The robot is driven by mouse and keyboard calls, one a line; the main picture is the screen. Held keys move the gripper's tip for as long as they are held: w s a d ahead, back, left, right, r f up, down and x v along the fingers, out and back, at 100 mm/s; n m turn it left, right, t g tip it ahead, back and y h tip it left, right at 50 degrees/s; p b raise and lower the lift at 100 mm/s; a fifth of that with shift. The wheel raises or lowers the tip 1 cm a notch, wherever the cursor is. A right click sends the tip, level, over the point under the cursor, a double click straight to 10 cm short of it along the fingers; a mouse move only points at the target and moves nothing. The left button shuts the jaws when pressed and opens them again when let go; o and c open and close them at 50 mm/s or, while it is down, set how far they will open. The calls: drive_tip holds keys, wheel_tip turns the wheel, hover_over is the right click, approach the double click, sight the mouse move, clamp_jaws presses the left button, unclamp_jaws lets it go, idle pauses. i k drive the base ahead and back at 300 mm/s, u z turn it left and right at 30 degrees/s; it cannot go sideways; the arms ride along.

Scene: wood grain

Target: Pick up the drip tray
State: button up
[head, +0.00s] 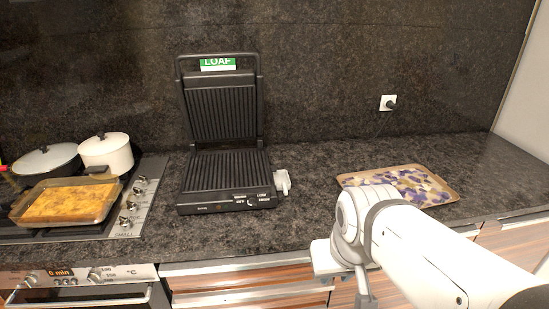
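A small white piece (282,181) sits against the right side of the open black grill (225,179). It may be the drip tray, but it is too small to be certain. A flat tan tray (446,195) with a purple and white pattern lies on the counter at the right. My gripper (345,277) is low in front of the counter's front edge, apart from both. Its fingers are only partly visible below my white arm, so its opening cannot be judged.
A hob at the left holds a glass dish of yellow food (68,203), a white pot (106,153) and a dark pan (45,161). An oven (80,285) is below. A plug sits in the wall socket (388,102). Counter between grill and tan tray is clear.

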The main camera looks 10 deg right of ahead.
sight(281, 180)
drive_tip(key=i, duration=1)
drive_tip(key=u, duration=0.05)
